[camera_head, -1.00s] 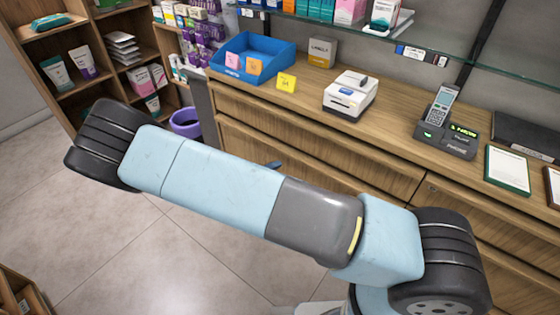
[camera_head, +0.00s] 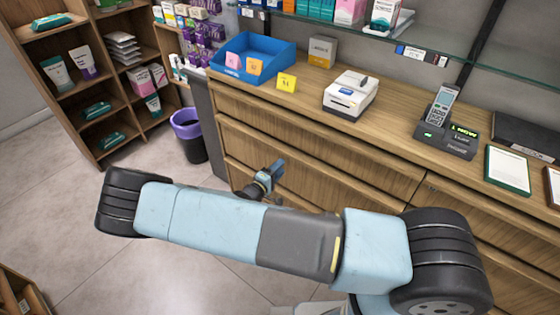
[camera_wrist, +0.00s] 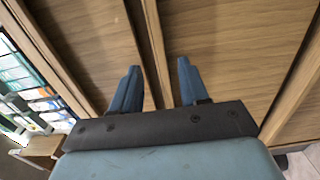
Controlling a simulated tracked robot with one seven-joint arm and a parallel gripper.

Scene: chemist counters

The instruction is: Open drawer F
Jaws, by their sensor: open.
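The wooden counter has several drawer fronts, an upper one (camera_head: 310,148) and a lower one (camera_head: 320,190) in the head view. I can read no letter F on any of them, so I cannot tell which is drawer F. My gripper (camera_head: 272,176) is in front of the lower fronts, partly hidden behind my arm. In the wrist view my gripper (camera_wrist: 158,72) has its two blue fingers spread apart and empty, facing wooden drawer fronts (camera_wrist: 225,55) with a strip between them. I cannot tell whether the fingertips touch the wood.
On the counter top stand a blue tray (camera_head: 270,54), a yellow tag (camera_head: 287,83), a white printer (camera_head: 350,94) and a card terminal (camera_head: 440,120). A purple-rimmed bin (camera_head: 188,133) stands left of the counter. Shelves (camera_head: 80,75) stand further left.

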